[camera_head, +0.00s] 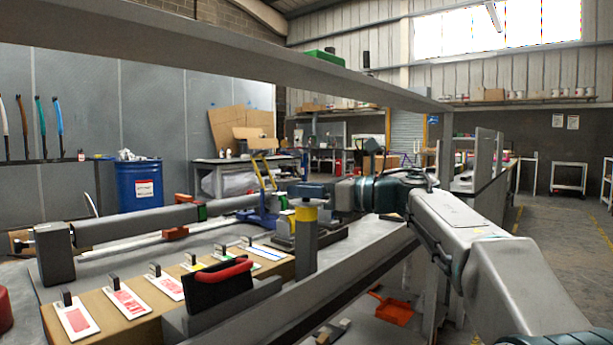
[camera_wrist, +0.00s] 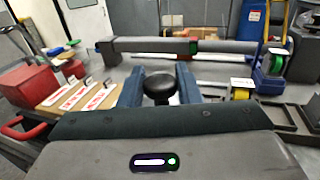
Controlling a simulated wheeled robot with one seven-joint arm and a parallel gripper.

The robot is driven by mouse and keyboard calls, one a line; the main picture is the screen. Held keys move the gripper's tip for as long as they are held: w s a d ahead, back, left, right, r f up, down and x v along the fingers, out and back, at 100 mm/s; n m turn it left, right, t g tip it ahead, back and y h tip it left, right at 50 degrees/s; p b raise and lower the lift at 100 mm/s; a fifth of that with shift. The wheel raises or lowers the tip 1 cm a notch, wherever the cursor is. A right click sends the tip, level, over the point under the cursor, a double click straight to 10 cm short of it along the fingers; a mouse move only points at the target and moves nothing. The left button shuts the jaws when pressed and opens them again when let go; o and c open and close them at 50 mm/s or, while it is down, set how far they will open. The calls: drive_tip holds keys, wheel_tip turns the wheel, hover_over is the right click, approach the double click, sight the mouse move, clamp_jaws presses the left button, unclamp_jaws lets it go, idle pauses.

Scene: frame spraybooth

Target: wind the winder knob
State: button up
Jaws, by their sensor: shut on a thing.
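The winder knob (camera_wrist: 160,86) is a round black knob in the middle of the wrist view. My gripper (camera_wrist: 160,72) has its two blue fingers on either side of it and is shut on it. In the head view my gripper (camera_head: 310,190) reaches in from the right above the bench, and the knob cannot be made out there. A grey roller (camera_wrist: 185,46) lies across the bench beyond the fingers in the wrist view. The same long grey roller (camera_head: 140,222) runs across the bench at left in the head view.
A cardboard strip (camera_head: 130,305) with several labelled cards and a black block with a red handle (camera_head: 218,282) lie in front. A grey beam (camera_head: 230,45) crosses above. A red box (camera_wrist: 28,92) sits at left.

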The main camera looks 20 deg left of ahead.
drive_tip(key=n+g+p, duration=0.1)
drive_tip(key=g, duration=0.1)
drive_tip(key=n+g+p, duration=0.1)
drive_tip(key=g+p, duration=0.1)
drive_tip(key=shift+r+n+g+p, duration=0.2)
drive_tip(key=shift+n+g+p, duration=0.1)
drive_tip(key=shift+n, duration=0.1)
drive_tip(key=shift+f+n+g+h+p, duration=0.15)
drive_tip(key=shift+n+g+h+p, duration=0.15)
drive_tip(key=shift+n+g+p, duration=0.5)
drive_tip(key=shift+f+g, duration=0.1)
drive_tip(key=shift+g, duration=0.3)
drive_tip(key=o, duration=0.9)
drive_tip(key=p+v, duration=0.2)
drive_tip(key=v, duration=1.1)
drive_tip(key=shift+d, duration=0.35)
drive_tip(key=shift+w, duration=0.1)
